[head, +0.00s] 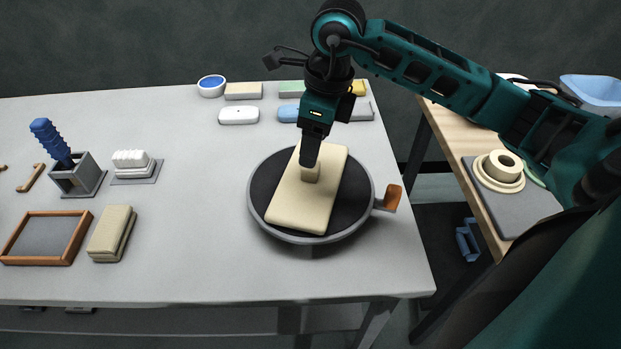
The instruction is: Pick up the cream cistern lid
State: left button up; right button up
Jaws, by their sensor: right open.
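The cream cistern lid (298,207) is a rounded rectangular slab with a raised block-like knob (311,174) near its middle. It lies tilted in the picture across the dark round turntable (262,196), which has a grey rim and an orange-handled lever. My right gripper (309,162) points down over the lid, with its fingers at the knob. It is open; only one finger shows clearly, and whether it touches the knob is hidden. My left gripper is not in view.
Left on the table (200,265) are a wooden-framed tray (45,238), a cream block (111,232) and a grey holder (78,175) with a blue tool. Several small slabs and a blue-filled bowl (211,86) line the back. A wooden bench (450,135) stands right.

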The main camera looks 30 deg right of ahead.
aim_at(311, 175)
jog(key=f, duration=0.4)
jog(key=shift+w+a+f, duration=0.15)
jog(key=shift+a+f, duration=0.05)
jog(key=shift+f, duration=0.1)
grip_shut()
dwell(0.3)
jog(key=shift+r, duration=0.15)
dwell(0.7)
